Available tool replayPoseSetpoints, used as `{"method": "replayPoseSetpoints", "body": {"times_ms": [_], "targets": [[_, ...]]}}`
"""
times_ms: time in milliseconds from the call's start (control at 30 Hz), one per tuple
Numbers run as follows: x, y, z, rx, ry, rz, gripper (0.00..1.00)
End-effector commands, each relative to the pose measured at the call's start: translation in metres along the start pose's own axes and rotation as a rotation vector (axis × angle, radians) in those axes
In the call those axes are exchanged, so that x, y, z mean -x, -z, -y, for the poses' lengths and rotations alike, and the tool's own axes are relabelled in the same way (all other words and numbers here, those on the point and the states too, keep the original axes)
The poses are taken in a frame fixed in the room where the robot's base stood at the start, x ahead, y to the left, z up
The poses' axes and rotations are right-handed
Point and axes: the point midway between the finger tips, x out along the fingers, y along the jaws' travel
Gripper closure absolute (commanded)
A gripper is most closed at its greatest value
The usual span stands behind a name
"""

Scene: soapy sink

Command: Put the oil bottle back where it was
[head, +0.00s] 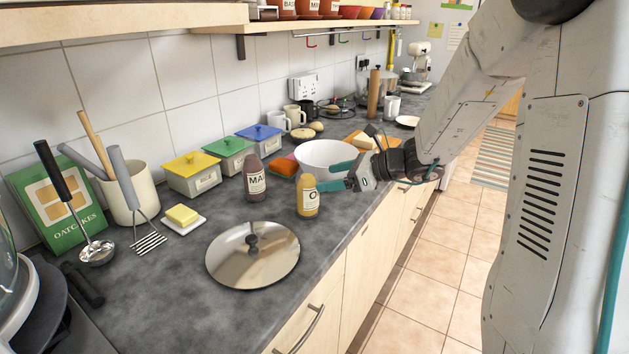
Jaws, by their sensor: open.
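The oil bottle (307,198) is yellow with a pale label on which an "O" shows. It stands upright on the dark grey counter (340,222), near its front edge. My gripper (325,177) has two teal fingers spread apart with nothing held between them. It is just right of the bottle, and the nearer fingertip overlaps the bottle's right edge in the picture. I cannot tell whether they touch. A brown bottle labelled "MA" (254,180) stands upright to the left of the oil bottle.
A round metal lid (253,256) lies in front of the bottles. A white bowl (324,153) stands behind my gripper. Yellow, green and blue lidded boxes (192,177) line the wall. A butter dish (184,222) and utensil pot (132,193) are at left. Bare counter lies around the lid.

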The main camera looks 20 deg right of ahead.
Motion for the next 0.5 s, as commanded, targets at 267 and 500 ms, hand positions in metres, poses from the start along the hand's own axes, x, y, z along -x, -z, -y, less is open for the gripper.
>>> {"method": "replayPoseSetpoints", "body": {"times_ms": [267, 500], "targets": [[0.029, 0.0, 0.0, 0.0, 0.0, 0.0, 0.26], [0.032, -0.016, -0.036, 0.162, -0.091, -0.043, 0.26]]}}
